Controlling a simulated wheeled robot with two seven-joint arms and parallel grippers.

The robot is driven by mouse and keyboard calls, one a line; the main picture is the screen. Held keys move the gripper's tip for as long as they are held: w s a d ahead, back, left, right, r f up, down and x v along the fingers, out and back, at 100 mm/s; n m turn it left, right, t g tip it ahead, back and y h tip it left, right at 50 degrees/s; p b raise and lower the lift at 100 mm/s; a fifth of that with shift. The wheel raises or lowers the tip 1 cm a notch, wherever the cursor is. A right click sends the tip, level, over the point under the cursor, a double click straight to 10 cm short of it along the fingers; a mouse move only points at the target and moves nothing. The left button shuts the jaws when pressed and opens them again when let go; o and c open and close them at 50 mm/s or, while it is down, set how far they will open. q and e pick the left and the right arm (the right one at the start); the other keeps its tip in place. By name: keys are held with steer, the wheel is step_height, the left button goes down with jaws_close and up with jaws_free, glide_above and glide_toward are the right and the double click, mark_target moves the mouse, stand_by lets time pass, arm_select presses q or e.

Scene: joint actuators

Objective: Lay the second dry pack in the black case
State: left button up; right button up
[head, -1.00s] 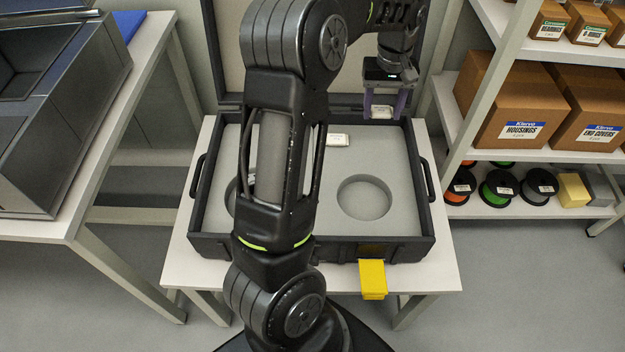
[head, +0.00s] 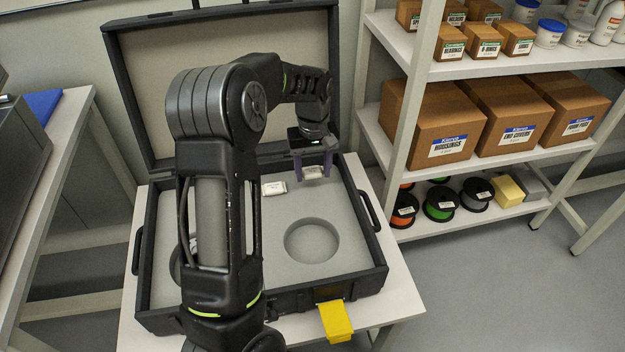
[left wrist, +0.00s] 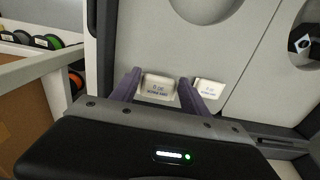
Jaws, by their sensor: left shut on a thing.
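The black case (head: 368,281) stands open on a small table, with a grey foam insert (head: 255,262). My left gripper (head: 313,176) is over the back right part of the insert, fingers pointing down. It is shut on a small white dry pack (head: 313,171); in the left wrist view this pack (left wrist: 158,87) sits between the two purple fingers. Whether it touches the foam I cannot tell. Another white dry pack (head: 273,188) lies just left of it on the insert, and it also shows in the left wrist view (left wrist: 209,88). My right gripper is out of view.
The insert has a round empty recess (head: 312,241); another at left is mostly hidden by my arm. The raised lid (head: 215,75) stands behind the gripper. A yellow tag (head: 336,321) hangs at the case front. A shelf (head: 465,221) with boxes and spools stands right.

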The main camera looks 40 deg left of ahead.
mark_target(313, 174)
arm_select(q)
steer(key=shift+f, duration=1.8)
steer(key=shift+f, duration=0.1)
steer(key=o, duration=1.3)
step_height(313, 174, up, 12)
steer(key=shift+r+p, duration=0.15)
steer(key=shift+p, duration=0.5)
